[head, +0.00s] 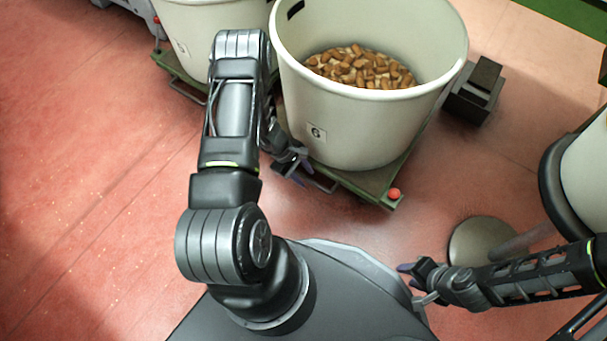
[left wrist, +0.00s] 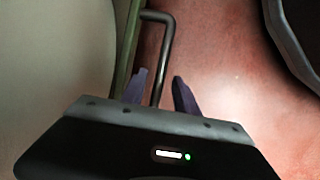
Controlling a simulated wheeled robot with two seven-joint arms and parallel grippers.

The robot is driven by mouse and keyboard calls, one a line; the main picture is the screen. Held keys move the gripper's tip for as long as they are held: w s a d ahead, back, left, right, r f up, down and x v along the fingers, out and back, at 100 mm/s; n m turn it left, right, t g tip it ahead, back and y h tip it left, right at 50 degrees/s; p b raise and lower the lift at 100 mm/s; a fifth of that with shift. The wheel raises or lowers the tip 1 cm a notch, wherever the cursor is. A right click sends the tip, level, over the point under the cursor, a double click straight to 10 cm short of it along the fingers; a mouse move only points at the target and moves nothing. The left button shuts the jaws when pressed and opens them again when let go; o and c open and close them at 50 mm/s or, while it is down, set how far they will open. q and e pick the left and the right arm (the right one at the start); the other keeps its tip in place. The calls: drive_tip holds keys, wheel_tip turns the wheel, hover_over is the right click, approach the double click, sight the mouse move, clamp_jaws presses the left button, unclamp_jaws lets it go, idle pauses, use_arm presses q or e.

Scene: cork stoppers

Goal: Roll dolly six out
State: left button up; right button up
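Dolly six is a low green platform (head: 372,181) under a large white tub (head: 345,125) labelled 6, which holds many cork stoppers (head: 362,69). A red ball-shaped knob (head: 394,194) sits at its near right corner. A thin grey bar handle (head: 322,186) projects from its near edge. My left gripper (head: 300,168) is at this handle, partly hidden by its own arm. In the left wrist view, the handle bar (left wrist: 167,50) runs between the two open fingers of my left gripper (left wrist: 160,92). My right gripper (head: 409,284) is open and empty, away from the dolly.
Another white tub (head: 203,38) on a green dolly stands close on the left. A dark box-like object (head: 476,91) is right of dolly six. A round metal base (head: 482,241) and a pale, dark-rimmed container (head: 588,175) stand at right. The red floor at left is clear.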

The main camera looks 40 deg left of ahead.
use_arm(q)
drive_tip(key=shift+c, duration=0.5)
clamp_jaws()
idle(0.8)
